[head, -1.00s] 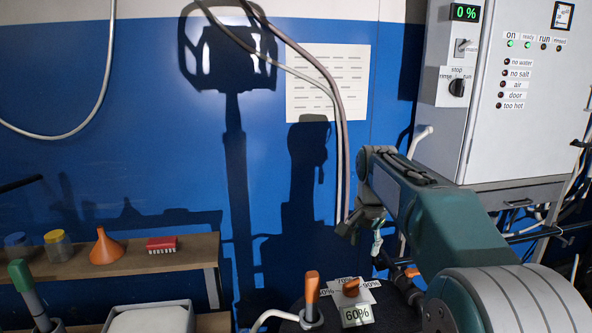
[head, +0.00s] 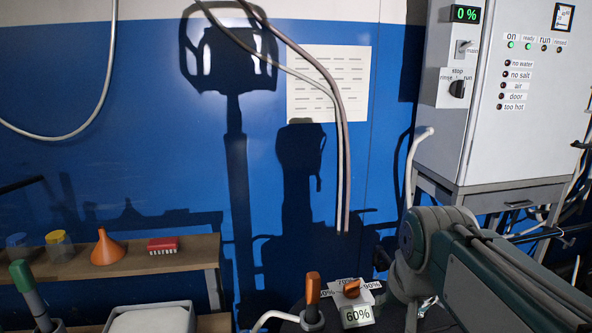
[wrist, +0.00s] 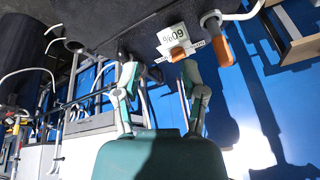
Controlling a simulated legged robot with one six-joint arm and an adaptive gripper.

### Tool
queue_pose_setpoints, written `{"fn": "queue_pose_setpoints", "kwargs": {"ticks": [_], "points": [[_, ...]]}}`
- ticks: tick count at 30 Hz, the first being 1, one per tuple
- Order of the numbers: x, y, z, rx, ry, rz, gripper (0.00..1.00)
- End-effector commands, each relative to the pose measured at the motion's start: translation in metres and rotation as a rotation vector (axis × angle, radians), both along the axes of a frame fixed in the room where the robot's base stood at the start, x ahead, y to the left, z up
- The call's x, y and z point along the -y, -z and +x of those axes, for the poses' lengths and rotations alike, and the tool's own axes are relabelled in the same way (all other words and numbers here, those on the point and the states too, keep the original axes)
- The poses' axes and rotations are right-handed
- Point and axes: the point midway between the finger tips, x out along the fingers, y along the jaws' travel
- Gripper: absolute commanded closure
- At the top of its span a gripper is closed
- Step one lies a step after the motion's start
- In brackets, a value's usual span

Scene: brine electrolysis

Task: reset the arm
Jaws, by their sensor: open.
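My gripper (wrist: 163,80) shows in the wrist view with its two fingers spread apart and nothing between them. In the head view my arm is folded at the lower right, in front of the grey cabinet's lower edge. The gripper's fingers cannot be made out there.
The grey control cabinet (head: 530,120) reads 0% at the upper right. A wooden shelf (head: 130,262) holds an orange funnel (head: 105,248), a red block (head: 163,245) and a yellow-lidded jar (head: 59,246).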

Motion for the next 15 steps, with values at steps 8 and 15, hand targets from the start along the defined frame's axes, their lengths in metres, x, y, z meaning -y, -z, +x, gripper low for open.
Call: {"fn": "queue_pose_setpoints", "kwargs": {"ticks": [8, 15], "points": [[0.000, 0.024, -0.057, 0.063, -0.118, -0.049, 0.46], [0.000, 0.051, -0.096, 0.111, -0.211, -0.094, 0.46]]}}
